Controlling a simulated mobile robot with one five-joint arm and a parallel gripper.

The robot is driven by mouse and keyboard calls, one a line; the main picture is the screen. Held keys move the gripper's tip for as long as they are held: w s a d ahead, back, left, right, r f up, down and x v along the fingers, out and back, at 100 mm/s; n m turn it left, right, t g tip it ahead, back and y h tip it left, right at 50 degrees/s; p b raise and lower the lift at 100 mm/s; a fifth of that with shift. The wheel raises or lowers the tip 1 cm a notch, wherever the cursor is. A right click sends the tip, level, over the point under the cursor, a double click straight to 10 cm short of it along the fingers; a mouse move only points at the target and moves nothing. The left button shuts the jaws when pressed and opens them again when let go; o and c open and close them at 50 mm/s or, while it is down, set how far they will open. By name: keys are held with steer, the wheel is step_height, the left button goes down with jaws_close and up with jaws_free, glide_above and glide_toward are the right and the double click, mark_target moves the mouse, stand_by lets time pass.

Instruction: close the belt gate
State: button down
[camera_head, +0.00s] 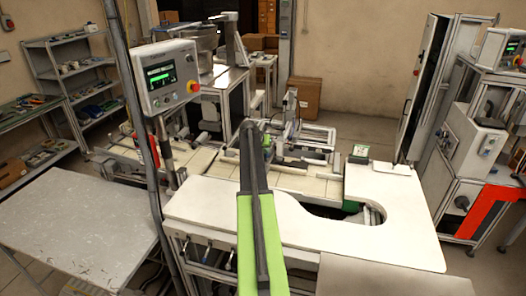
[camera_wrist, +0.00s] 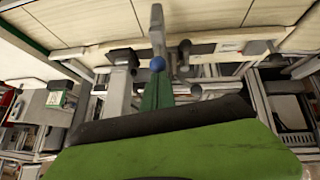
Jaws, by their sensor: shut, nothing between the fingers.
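My arm reaches forward over the white worktop, and my gripper (camera_head: 266,141) is at its far end, small and partly hidden by the dark arm link. It is shut and empty. Beyond it is the pale conveyor belt (camera_head: 317,184), with a metal frame mechanism (camera_head: 300,138) over it. I cannot tell for sure which part is the belt gate, or whether it stands open. My green and black arm part covers the bottom of that view.
A control panel (camera_head: 166,75) on a post stands left of my arm. The white worktop (camera_head: 330,236) has a rounded cutout at right. A grey table (camera_head: 68,228) stands at left, a tall cabinet (camera_head: 424,85) at right. A cardboard box (camera_head: 304,95) stands behind.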

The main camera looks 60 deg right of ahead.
step_height(320, 180, down, 5)
steer(key=b, duration=0.5)
steer(key=shift+a, duration=0.1)
steer(key=shift+s+a+r, duration=0.1)
steer(key=shift+a+r, duration=0.05)
steer(key=shift+r, duration=0.15)
steer(key=shift+r, duration=0.1)
steer(key=shift+r+p, duration=0.25)
steer(key=shift+p, duration=0.25)
steer(key=w+d+r+p+v, duration=0.1)
steer(key=p+v, duration=1)
steer(key=v, duration=0.1)
steer(key=shift+d+r, duration=0.25)
steer(key=shift+r, duration=0.1)
